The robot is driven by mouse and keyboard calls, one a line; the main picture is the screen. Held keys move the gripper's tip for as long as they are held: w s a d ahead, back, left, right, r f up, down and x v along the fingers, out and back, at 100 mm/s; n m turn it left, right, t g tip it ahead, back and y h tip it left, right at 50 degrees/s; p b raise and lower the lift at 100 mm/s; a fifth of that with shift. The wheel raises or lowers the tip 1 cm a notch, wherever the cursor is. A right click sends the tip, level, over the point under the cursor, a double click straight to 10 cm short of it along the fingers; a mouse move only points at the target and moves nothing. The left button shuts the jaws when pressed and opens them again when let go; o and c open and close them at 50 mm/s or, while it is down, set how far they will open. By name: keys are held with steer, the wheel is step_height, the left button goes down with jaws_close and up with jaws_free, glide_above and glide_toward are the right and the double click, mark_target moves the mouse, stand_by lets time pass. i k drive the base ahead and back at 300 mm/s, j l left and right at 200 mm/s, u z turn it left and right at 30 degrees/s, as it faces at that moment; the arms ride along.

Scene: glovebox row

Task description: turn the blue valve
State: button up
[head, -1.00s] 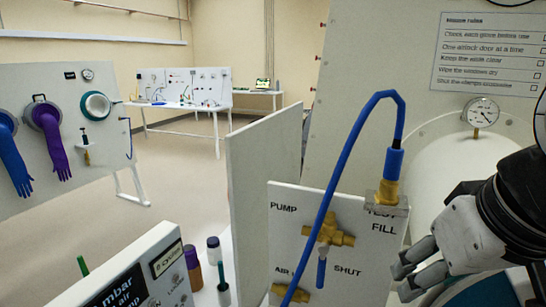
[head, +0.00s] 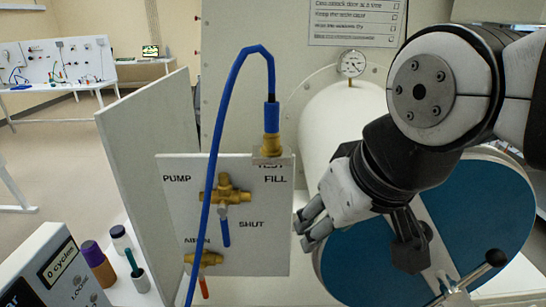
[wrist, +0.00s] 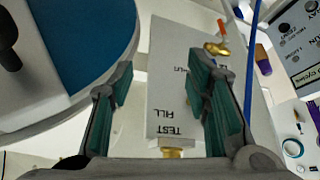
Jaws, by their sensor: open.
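The blue valve is a brass body (head: 225,195) with a blue lever (head: 224,229) hanging down, on a white panel (head: 262,215) marked PUMP, FILL and SHUT. The lever's lower end is left of the SHUT label. My gripper (head: 308,226) is open and empty, to the right of the panel and apart from the valve in the head view. In the wrist view my gripper (wrist: 165,95) has its two fingers spread, with the upside-down panel (wrist: 165,85) between and behind them. The right finger hides most of the blue valve there.
A second brass valve (head: 206,258) with an orange-red lever sits below. A blue hose (head: 216,140) arcs past the panel's front to the brass fitting (head: 271,146). A round blue-faced door (head: 360,262) is at right. Bottles (head: 99,264) and a counter box (head: 55,270) stand at lower left.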

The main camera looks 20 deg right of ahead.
mark_target(222, 210)
steer(key=k+z, duration=0.1)
steer(key=z, duration=1.1)
steer(key=k+u, duration=0.2)
steer(key=u, duration=0.5)
steer(key=i+l+u, duration=0.1)
steer(key=u, duration=0.8)
steer(key=k+l, duration=0.15)
steer(key=k, duration=0.15)
steer(key=k+l+u, duration=0.1)
steer(key=k, duration=0.2)
